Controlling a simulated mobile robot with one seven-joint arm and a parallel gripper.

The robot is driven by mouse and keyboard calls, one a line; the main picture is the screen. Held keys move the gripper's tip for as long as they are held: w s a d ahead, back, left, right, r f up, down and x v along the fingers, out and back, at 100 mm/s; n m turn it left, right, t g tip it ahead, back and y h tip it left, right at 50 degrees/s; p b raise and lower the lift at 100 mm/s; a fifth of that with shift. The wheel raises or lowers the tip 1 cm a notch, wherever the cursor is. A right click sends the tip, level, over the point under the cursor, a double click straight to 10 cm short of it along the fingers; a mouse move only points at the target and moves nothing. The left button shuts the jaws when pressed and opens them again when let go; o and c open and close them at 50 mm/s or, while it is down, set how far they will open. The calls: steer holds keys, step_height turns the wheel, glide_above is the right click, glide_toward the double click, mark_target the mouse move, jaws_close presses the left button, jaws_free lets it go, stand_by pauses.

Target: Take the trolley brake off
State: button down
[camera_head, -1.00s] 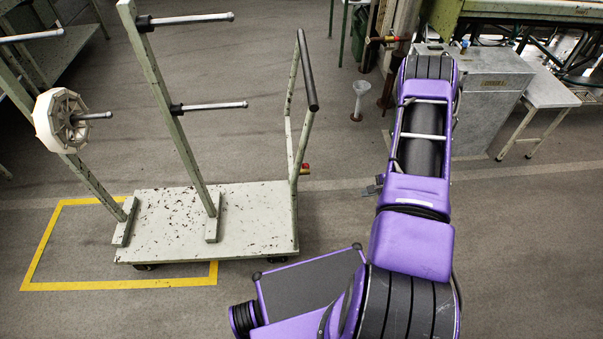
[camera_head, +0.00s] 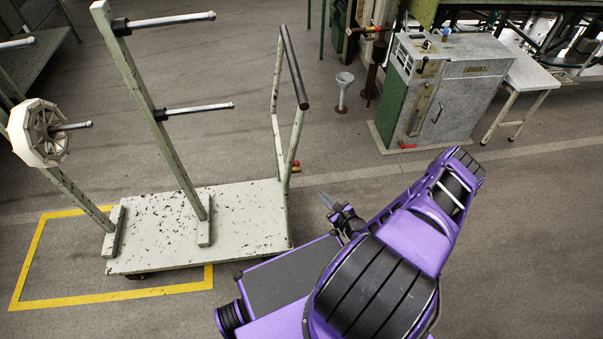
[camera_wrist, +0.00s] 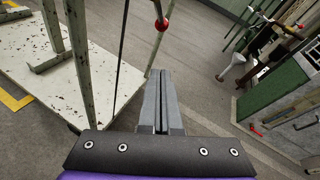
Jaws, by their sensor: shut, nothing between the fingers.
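The trolley (camera_head: 265,228) stands left of my arm, with a flat, chipped pale deck, upright posts with pegs, and a push handle (camera_head: 296,75) with a dark grip. A small red knob (camera_head: 297,163) shows low by the handle posts. My gripper (camera_head: 328,200) is shut and empty, right of the trolley's handle end, apart from the knob. It also shows in the wrist view (camera_wrist: 160,75).
A white octagonal reel (camera_head: 36,133) hangs on a peg at the left. A yellow floor outline (camera_head: 110,298) lies partly under the trolley. A grey cabinet (camera_head: 455,90) and a white side table (camera_head: 527,75) stand at the back right. A white funnel stand (camera_head: 343,92) is behind. Floor around the gripper is clear.

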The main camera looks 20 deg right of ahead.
steer(key=shift+w, duration=0.1)
steer(key=a+r+b+x, duration=0.1)
steer(key=r+b+x, duration=0.1)
steer(key=x, duration=1)
steer(key=shift+w+r, duration=0.2)
steer(key=shift+w, duration=0.45)
steer(key=shift+w+d, duration=0.1)
steer(key=shift+d, duration=0.1)
